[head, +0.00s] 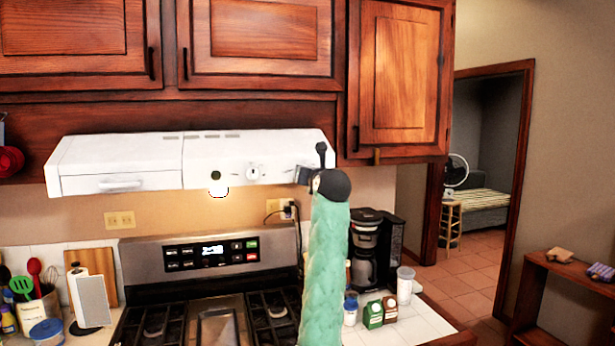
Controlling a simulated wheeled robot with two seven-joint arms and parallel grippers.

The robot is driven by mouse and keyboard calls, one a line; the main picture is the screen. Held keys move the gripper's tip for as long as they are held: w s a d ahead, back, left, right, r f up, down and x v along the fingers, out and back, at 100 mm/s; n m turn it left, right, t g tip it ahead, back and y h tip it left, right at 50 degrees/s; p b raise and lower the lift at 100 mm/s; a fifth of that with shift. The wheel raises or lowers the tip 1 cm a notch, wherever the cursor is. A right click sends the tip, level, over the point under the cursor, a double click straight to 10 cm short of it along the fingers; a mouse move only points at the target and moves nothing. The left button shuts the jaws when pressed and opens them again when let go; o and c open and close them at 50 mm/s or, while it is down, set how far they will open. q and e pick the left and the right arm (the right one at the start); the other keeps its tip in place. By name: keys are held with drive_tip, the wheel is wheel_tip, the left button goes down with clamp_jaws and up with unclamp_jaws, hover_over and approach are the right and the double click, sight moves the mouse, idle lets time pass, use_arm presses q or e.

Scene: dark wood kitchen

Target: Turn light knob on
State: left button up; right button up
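The white range hood (120,160) hangs under the wood cabinets. Its front has a dark round knob (215,176) and a pale round knob (252,173); I cannot tell which is the light knob. A bright round lamp (218,192) shows under the front edge, below the dark knob. An arm of mine in a green sleeve rises from the bottom, apparently the right one. Its gripper (303,175) is at the hood's right end, right of both knobs. Its fingers are small and partly hidden by the dark wrist, so their opening is unclear. My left gripper is not in view.
A stove (215,252) with a lit display stands below the hood. A coffee maker (375,245) and small cartons (373,314) are on the counter to the right. A utensil crock (38,312) stands at left. A doorway opens at far right.

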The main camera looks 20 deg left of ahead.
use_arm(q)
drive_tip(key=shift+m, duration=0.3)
use_arm(e)
drive_tip(key=shift+w+r, duration=0.15)
drive_tip(key=shift+w, duration=0.15)
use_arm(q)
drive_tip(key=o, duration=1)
use_arm(e)
drive_tip(key=shift+s, duration=0.15)
drive_tip(key=shift+s+f, duration=0.1)
drive_tip(key=shift+f, duration=0.15)
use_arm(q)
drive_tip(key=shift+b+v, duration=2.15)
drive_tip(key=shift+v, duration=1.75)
use_arm(e)
drive_tip(key=w+a+r, duration=0.2)
drive_tip(key=w+r, duration=0.1)
drive_tip(key=w, duration=0.5)
drive_tip(key=shift+w+a+r, duration=0.25)
drive_tip(key=shift+w+r, duration=0.05)
drive_tip(key=shift+r, duration=0.05)
